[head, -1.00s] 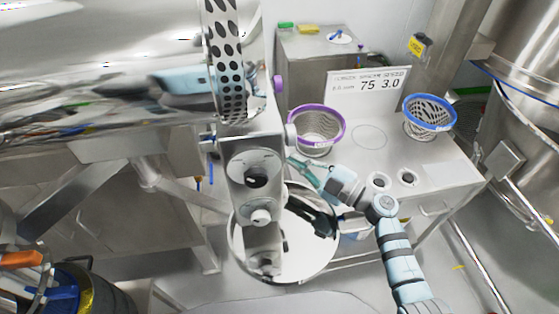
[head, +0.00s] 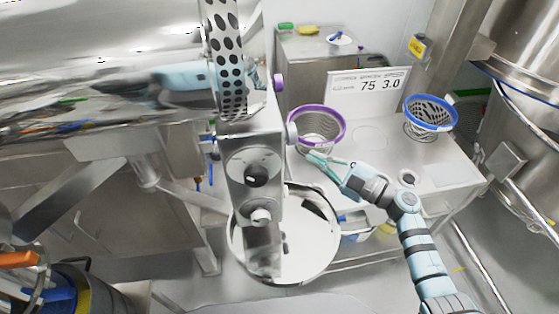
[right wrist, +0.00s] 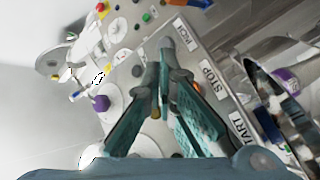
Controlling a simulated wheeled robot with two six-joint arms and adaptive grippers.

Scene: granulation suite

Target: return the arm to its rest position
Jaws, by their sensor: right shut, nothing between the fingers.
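My right arm (head: 418,245) comes in from the lower right of the head view, pale blue with dark bands. My right gripper (head: 314,160) has teal fingers that point up and left, just below the purple-rimmed basket (head: 345,125) in the picture. I cannot tell whether it touches the basket. In the right wrist view the gripper's fingertips (right wrist: 166,50) meet, with nothing held between them. My left gripper is not in view.
A steel machine housing with knobs (head: 257,175) stands left of the gripper, above a round steel bowl (head: 325,262). A blue-rimmed mesh basket (head: 431,113) and a sign reading 75 3.0 (head: 367,94) stand on the steel table (head: 440,178). STOP and START labels (right wrist: 212,78) show close by.

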